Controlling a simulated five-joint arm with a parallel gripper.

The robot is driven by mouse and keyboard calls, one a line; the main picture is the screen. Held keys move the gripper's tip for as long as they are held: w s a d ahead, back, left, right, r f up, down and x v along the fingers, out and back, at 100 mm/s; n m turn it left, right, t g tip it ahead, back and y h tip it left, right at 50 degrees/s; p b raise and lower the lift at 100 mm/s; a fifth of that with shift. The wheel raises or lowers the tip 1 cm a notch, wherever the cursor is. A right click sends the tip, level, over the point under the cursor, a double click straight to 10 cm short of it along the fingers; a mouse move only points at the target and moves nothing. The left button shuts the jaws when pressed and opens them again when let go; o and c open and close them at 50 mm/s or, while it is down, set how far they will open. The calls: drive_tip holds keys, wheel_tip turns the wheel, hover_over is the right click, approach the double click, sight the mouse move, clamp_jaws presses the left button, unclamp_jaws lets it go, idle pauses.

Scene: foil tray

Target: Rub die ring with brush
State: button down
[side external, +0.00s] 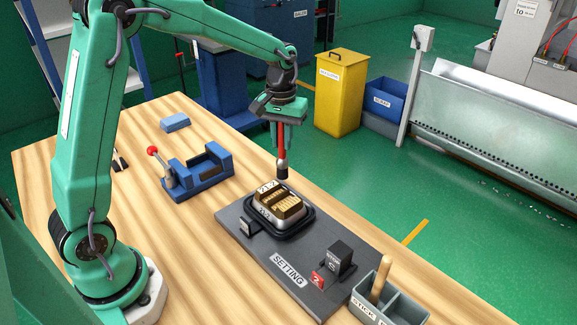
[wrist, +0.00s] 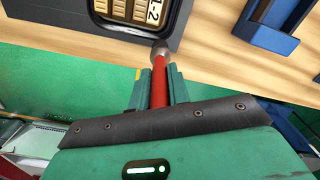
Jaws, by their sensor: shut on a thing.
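The brush (side external: 281,141) has a red handle, a metal collar and a dark tip, and hangs upright. My gripper (side external: 281,122) is shut on its red handle. The brush also shows in the wrist view (wrist: 159,82), between the two green fingers of my gripper (wrist: 159,93). The die ring (side external: 281,235) is a black rounded frame on the dark setting plate (side external: 242,241). Inside it sits a silvery block with gold slotted inserts (side external: 270,200). The brush tip shows just above the far side of the ring; I cannot tell if they touch.
A blue clamp fixture (side external: 198,172) with a red-knobbed lever stands left of the plate. A small black block (side external: 341,257) and a red tag (side external: 318,281) are at the plate's near right. A grey divided bin (side external: 404,304) holds a wooden stick.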

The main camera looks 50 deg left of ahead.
drive_tip(key=shift+f, duration=0.5)
drive_tip(key=shift+d+f, duration=0.4)
drive_tip(key=shift+f, duration=0.25)
drive_tip(key=shift+d, duration=5.65)
drive_tip(key=shift+a, duration=6.2)
drive_tip(key=shift+d+r, duration=0.15)
drive_tip(key=shift+r, duration=3.9)
